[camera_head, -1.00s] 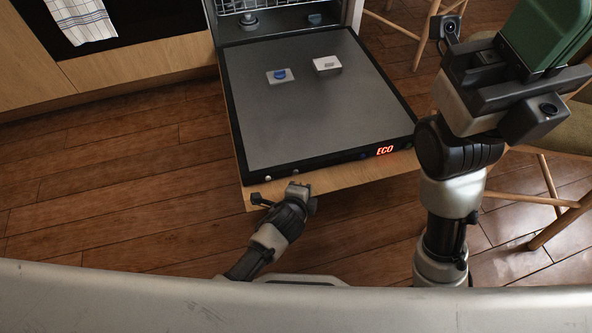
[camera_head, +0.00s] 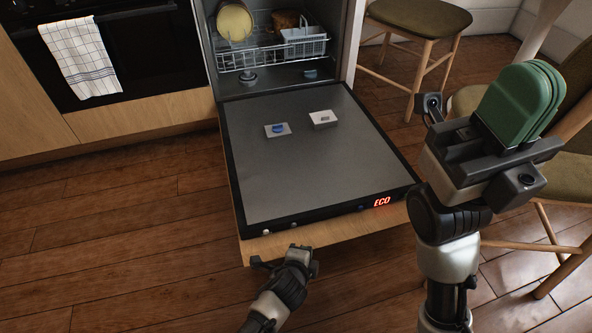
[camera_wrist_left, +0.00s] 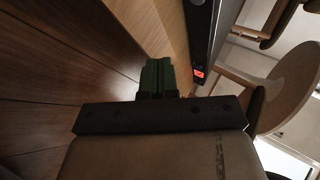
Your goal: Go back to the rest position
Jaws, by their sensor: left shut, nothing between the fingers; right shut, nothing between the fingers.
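My right gripper (camera_head: 524,101) is at the right of the head view, raised, with its green fingers together and nothing between them. My left arm shows at the bottom middle of the head view, in front of the open dishwasher door (camera_head: 290,180); its fingers cannot be made out there. In the left wrist view the green fingers of my left gripper (camera_wrist_left: 157,76) are together and empty, above the wooden floor. Both grippers are apart from the door.
The dishwasher door lies open and low, with a rack (camera_head: 270,55) holding dishes behind it. Wooden chairs (camera_head: 418,30) stand at the right. An oven with a checked towel (camera_head: 78,58) is at the left. The floor (camera_head: 110,220) at the left is clear.

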